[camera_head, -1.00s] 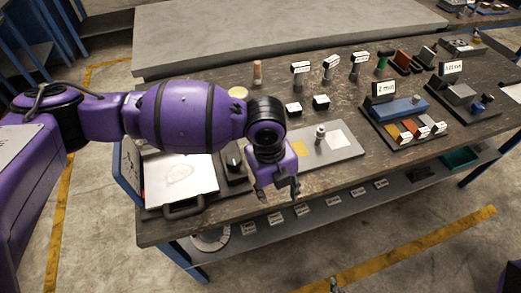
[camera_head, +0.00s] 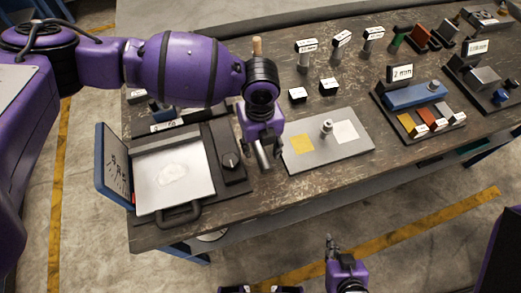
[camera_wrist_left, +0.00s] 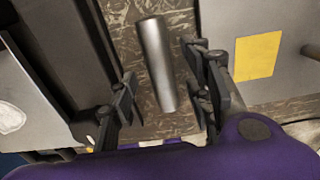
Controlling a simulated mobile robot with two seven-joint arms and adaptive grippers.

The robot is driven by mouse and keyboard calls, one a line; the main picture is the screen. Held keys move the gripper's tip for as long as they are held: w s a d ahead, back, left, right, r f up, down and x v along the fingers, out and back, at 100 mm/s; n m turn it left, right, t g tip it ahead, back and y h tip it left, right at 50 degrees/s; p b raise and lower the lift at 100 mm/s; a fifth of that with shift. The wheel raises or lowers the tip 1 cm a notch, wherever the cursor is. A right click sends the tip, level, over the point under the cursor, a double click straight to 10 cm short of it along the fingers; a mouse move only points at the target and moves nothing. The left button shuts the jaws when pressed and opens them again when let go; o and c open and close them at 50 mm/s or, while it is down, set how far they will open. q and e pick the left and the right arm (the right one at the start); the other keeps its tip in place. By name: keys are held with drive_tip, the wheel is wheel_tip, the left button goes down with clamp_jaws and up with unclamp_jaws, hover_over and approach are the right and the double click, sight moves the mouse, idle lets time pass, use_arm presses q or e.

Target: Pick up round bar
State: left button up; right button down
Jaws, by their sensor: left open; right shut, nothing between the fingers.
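The round bar (camera_wrist_left: 156,62) is a smooth silver cylinder on the dark, worn bench top in the left wrist view. It lies between the black hotplate-like device and the grey plate, and it shows in the head view (camera_head: 262,155) just under my left gripper. My left gripper (camera_wrist_left: 165,85) is open, with one finger on each side of the bar and visible gaps to it. How high the fingers are above the bench I cannot tell. My right gripper (camera_head: 332,247) is shut and empty, low in the head view in front of the bench.
The black device (camera_head: 230,160) with a knob and a pale panel is left of the bar. The grey plate (camera_head: 325,162) with yellow and white squares and a small metal post is to its right. Labelled posts and blocks (camera_head: 307,45) stand farther back. A blue-block stand (camera_head: 418,130) is at the right.

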use_arm(q)
drive_tip(key=shift+w+f, duration=0.1)
drive_tip(key=shift+f, duration=0.85)
clamp_jaws()
